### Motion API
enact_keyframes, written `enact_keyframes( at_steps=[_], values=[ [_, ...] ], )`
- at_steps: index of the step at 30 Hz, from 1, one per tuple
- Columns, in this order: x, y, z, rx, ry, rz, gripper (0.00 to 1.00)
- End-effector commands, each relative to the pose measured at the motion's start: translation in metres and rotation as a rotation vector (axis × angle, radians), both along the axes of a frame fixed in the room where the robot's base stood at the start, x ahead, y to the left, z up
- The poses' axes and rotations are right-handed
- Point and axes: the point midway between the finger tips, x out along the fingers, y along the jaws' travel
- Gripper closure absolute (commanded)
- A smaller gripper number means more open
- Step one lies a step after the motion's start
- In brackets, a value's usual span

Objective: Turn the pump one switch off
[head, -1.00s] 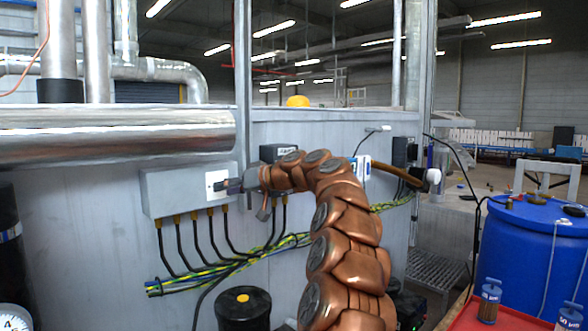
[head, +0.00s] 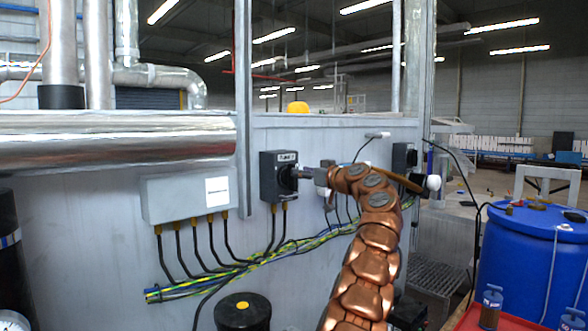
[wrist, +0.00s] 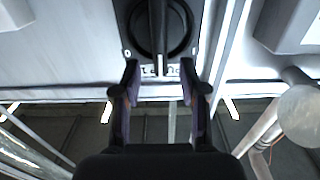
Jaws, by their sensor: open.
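A dark switch box (head: 270,178) with a round black knob and a small white label, too small to read surely, is mounted on the grey wall panel in the head view. In the wrist view the knob (wrist: 160,25) fills the top middle. Its handle bar with a pale line runs up and down in that picture, and a white "0" shows at its left. My gripper (head: 297,173) is just right of the knob in the head view. In the wrist view my gripper (wrist: 159,68) is open and empty, its fingertips apart near the lower edge of the switch; contact cannot be told.
A grey junction box (head: 185,199) with several black cables is left of the switch. A cable bundle (head: 270,254) runs below. Another dark switch box (head: 404,157) is at the right, and a blue barrel (head: 525,255) stands farther right.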

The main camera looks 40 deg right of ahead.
Motion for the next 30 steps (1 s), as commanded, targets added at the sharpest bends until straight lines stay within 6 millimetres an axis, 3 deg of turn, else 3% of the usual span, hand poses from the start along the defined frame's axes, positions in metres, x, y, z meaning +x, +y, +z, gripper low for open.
enact_keyframes(
  at_steps=[9,22,30],
  values=[
    [0.036,-0.002,0.003,0.0,0.001,-0.002,0.57],
    [0.045,-0.001,-0.001,0.002,0.001,0.001,0.57],
    [0.045,-0.001,-0.001,0.002,0.001,0.0,0.83]
  ],
)
